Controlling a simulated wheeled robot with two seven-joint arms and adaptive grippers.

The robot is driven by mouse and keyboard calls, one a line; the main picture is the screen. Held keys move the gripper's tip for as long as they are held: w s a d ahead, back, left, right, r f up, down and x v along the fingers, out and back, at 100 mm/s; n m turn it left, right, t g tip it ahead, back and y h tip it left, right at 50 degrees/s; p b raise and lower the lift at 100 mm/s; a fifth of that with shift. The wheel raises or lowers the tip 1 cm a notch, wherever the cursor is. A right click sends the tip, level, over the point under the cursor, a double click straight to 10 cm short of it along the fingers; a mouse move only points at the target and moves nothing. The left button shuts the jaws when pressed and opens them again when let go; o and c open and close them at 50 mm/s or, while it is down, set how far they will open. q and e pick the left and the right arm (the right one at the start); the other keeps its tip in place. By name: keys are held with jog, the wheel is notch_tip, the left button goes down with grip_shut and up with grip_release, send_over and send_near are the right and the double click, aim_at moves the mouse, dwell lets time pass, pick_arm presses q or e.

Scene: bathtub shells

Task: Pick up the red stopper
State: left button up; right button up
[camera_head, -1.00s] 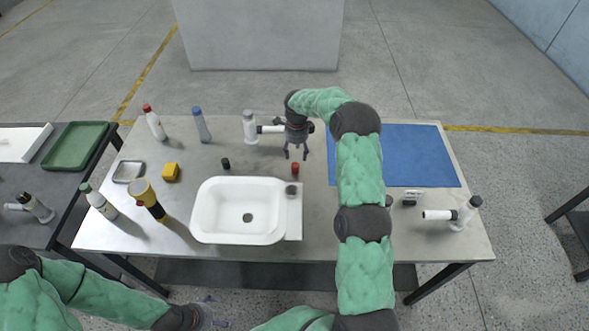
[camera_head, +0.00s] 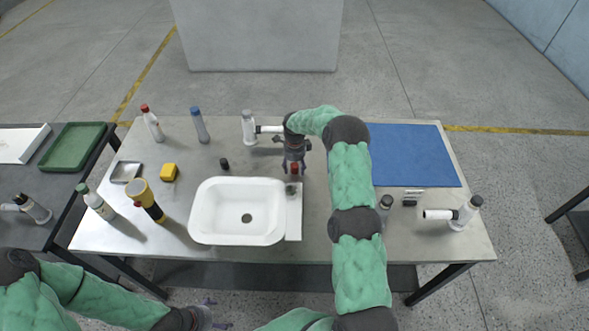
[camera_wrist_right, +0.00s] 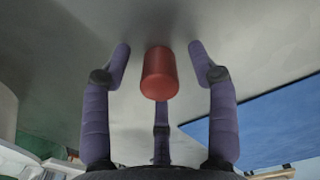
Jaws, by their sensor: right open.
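The red stopper (camera_head: 294,168) stands on the metal table just behind the right part of the white tub (camera_head: 205,212). My right gripper (camera_head: 293,170) is low over the table at the stopper, its fingers apart. In the right wrist view the red stopper (camera_wrist_right: 159,74) sits between the spread purple fingers of my right gripper (camera_wrist_right: 160,68), with a gap visible on both sides. My left gripper (camera_head: 208,312) is at the bottom edge of the head view, away from the table top, and its fingers are too small to read.
A dark-topped piece (camera_head: 291,189) sits on the tub's right ledge. A white bottle-like fixture (camera_head: 249,128) is behind. A blue mat (camera_head: 415,155) lies at right.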

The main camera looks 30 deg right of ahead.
jog(key=c, duration=1.1)
jog(key=shift+r, duration=0.1)
jog(key=shift+c, duration=0.2)
